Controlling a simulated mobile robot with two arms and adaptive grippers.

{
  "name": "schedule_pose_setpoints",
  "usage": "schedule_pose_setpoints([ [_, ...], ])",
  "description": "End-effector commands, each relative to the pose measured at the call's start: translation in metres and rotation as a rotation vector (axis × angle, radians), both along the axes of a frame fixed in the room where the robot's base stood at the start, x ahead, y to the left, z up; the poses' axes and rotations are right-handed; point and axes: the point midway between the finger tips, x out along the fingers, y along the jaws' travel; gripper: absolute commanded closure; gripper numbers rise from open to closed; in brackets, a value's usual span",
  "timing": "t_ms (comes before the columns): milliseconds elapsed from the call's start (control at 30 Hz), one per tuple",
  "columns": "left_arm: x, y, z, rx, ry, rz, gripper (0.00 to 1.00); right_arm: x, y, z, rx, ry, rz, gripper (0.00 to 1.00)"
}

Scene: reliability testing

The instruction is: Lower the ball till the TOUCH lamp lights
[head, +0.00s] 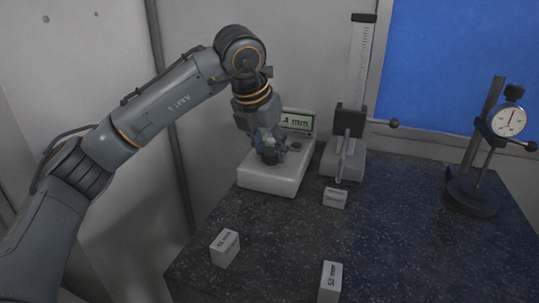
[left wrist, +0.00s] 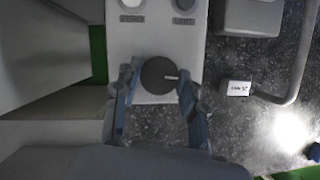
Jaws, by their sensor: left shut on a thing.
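My left gripper (head: 268,155) is shut on a dark round knob (left wrist: 160,75) on top of a pale control box (head: 262,182). In the left wrist view the knob has a white mark pointing right, with a finger on each side. The box's display (head: 297,121) ends in "4 mm"; its first figure is hidden. Two round parts with unreadable labels sit at the wrist view's top edge; I cannot tell which is the TOUCH lamp or whether it is lit. A height gauge (head: 343,163) stands beside the box. A small tip, perhaps the ball (head: 338,180), shows by a small white block (head: 335,197); contact is unclear.
A block marked in mm (head: 224,247) and another block (head: 330,281) stand on the dark speckled table (head: 280,235) at the front. A dial indicator on a stand (head: 508,121) is at the right. A dark-ended rod (head: 394,123) sticks out right of the gauge.

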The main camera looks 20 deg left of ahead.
Motion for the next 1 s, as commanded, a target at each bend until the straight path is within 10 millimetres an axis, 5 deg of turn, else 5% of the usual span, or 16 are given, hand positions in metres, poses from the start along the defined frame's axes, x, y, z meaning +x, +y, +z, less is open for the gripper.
schedule_pose_setpoints([
  [500, 0.001, -0.002, 0.001, -0.003, -0.004, 0.348, 0.9, 0.0, 0.003, -0.023, 0.003, 0.0, -0.001, 1.0],
  [1000, 0.0, -0.002, 0.002, -0.002, -0.002, 0.416, 0.9, 0.001, 0.003, -0.026, 0.003, 0.0, -0.001, 1.0],
])
